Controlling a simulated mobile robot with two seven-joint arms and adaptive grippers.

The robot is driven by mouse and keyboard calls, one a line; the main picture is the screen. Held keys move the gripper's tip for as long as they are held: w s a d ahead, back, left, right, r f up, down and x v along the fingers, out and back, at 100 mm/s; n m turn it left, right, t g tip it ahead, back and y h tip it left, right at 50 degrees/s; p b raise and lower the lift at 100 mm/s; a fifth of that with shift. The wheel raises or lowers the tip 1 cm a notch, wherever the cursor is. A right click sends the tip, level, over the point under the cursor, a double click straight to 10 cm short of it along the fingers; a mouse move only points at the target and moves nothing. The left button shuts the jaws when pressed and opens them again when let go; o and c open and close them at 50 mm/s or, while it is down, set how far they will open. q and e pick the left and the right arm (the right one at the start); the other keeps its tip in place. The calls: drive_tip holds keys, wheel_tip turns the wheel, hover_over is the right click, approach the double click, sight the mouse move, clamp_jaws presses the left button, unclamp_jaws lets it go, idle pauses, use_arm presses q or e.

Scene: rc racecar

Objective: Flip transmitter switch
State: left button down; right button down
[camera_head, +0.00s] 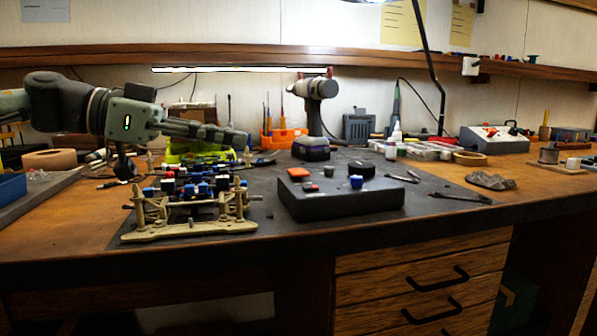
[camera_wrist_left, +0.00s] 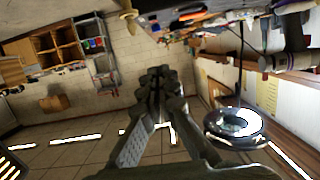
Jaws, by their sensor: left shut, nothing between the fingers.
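The transmitter (camera_head: 345,205) is a dark box lying flat on the mat at the middle of the bench in the head view. Which of these is the switch I cannot tell. My left gripper (camera_head: 243,138) points right, above and behind the car chassis, left of the transmitter and apart from it. Its fingers are shut and empty; they also show in the left wrist view (camera_wrist_left: 158,85). My right gripper is not in view.
The tan car chassis (camera_head: 190,232) with blue and red parts stands just left of the transmitter. A cordless drill (camera_head: 315,115) stands behind it. Pliers (camera_head: 460,198) and a grey lump (camera_head: 491,181) lie to the right. A lamp arm (camera_head: 433,65) rises at the back.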

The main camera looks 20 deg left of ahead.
sight(292, 193)
use_arm(q)
drive_tip(key=shift+s, duration=0.1)
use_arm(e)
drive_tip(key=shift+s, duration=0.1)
use_arm(q)
drive_tip(key=shift+d, duration=0.1)
